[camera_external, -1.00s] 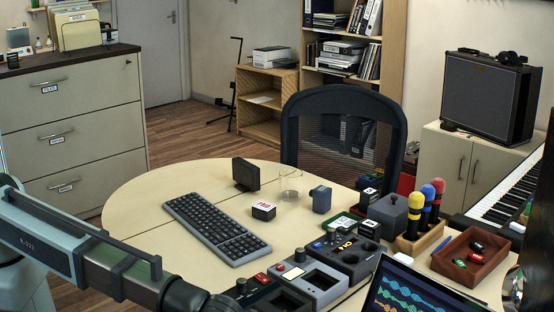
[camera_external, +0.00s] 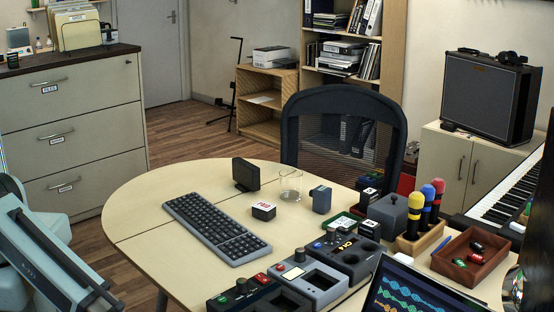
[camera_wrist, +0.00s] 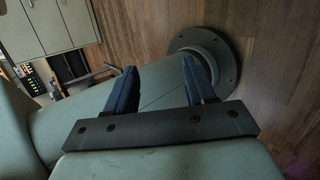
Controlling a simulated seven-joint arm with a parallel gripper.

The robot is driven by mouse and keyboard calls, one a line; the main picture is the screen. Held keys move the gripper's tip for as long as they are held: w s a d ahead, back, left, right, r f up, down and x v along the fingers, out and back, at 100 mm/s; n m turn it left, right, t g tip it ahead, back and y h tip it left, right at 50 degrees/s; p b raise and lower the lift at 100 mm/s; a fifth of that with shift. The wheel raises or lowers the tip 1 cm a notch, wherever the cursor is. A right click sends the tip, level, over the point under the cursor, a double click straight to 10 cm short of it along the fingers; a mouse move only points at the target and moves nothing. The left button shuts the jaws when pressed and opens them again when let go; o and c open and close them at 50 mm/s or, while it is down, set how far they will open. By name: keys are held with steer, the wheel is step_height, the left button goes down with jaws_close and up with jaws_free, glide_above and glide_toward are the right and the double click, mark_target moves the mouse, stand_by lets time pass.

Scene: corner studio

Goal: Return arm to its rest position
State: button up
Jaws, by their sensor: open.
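My gripper (camera_wrist: 160,82) shows in the wrist view with its two dark blue fingers apart and nothing between them. Behind the fingers are my own pale green arm link and my round base flange on the wood floor. In the external view my arm is at the lower left, off the table's left edge, and my gripper is out of that picture. The table (camera_external: 150,205) stands to the right of my arm.
On the table are a keyboard (camera_external: 217,228), a glass beaker (camera_external: 290,185), a small dark display (camera_external: 245,174), control boxes (camera_external: 311,280) and a brown tray (camera_external: 449,270). A filing cabinet (camera_external: 75,125) stands behind my arm. The table's left end is clear.

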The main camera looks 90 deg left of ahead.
steer(key=s+a+f+n+g+h, duration=0.1)
steer(key=s+f+n+h, duration=0.3)
steer(key=s+f+n, duration=0.4)
steer(key=s+a+f+n+h, duration=0.4)
steer(key=s+f+n, duration=0.4)
steer(key=n, duration=1.1)
steer(key=shift+g, duration=0.4)
steer(key=shift+r, duration=0.1)
stand_by(0.9)
